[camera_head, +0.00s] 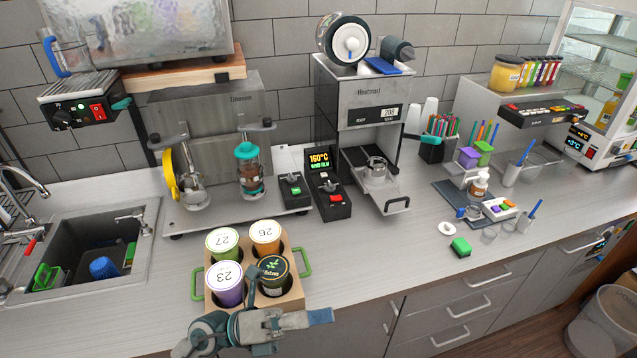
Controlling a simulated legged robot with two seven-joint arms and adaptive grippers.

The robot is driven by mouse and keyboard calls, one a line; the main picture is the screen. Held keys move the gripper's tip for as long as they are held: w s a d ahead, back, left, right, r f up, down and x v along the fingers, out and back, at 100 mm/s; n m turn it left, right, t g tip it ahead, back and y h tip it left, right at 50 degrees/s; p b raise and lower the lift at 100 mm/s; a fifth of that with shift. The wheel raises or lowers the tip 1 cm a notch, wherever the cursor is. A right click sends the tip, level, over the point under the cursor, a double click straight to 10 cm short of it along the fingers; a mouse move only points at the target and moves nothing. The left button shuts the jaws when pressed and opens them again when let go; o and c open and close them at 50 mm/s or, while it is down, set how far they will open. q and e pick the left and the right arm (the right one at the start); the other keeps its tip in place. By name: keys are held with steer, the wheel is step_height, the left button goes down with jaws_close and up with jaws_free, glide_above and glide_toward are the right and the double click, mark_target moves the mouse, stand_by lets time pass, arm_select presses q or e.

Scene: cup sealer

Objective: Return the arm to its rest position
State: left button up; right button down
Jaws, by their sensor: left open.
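My left arm comes in at the bottom, and my left gripper (262,320) is in front of the cup carrier (292,300). The gripper is open and I see nothing in it. It overlaps the carrier's front edge in the picture; I cannot tell if they touch. My right gripper is not in view.
Behind the carrier stand the press machine (210,115), a control box reading 160°C (325,185) and the sealer (368,105) with its tray out. A sink (95,250) is at left. The counter right of the carrier is clear.

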arm_select(q)
steer(key=w+a+f+n+t+y, duration=0.3)
steer(key=w+a+n+t+y, duration=0.3)
steer(key=n+t, duration=0.7)
steer(key=w+a+f+n+t+y, duration=0.2)
steer(key=w+a+n+t+y, duration=0.45)
steer(key=n+t, duration=0.65)
steer(key=a+f+n+g+y, duration=0.4)
steer(key=f+n+y, duration=0.15)
steer(key=f, duration=0.45)
steer(key=a+f+n+g+y, duration=0.45)
steer(key=f+n, duration=0.25)
steer(key=f, duration=0.3)
steer(key=s+f+n+g, duration=0.2)
steer(key=s+f+g, duration=1.1)
steer(key=s+f, duration=0.9)
steer(key=s+f+g, duration=0.1)
steer(key=s+f, duration=0.2)
steer(key=f, duration=2.4)
steer(key=s+a+f+g, duration=0.1)
steer(key=s+a+f, duration=0.2)
steer(key=s+f, duration=1.1)
steer(key=s, duration=0.3)
steer(key=shift+f, duration=0.25)
